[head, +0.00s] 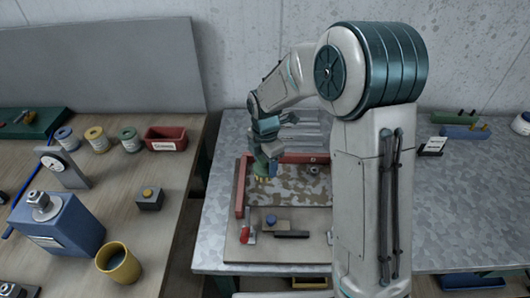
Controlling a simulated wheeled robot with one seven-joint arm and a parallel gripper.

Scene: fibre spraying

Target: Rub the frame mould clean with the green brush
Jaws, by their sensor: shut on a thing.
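The frame mould (290,185) lies on the grey metal table, with a red border along its left and back sides and a brown-blotched inner surface. My gripper (266,140) is above its back left corner, pointing down. It is shut on the green brush (262,165), whose yellowish bristles are at the mould's blotched surface near the left border. I cannot tell for sure whether the bristles touch. My own arm hides the mould's right part.
In front of the mould lie a dark bar (292,234), a blue-topped piece (270,222) and a red-and-white item (248,235). A wooden table at left holds a yellow cup (118,263), a blue machine (58,225), several tins and a red bin (166,139). The metal table's right part is mostly clear.

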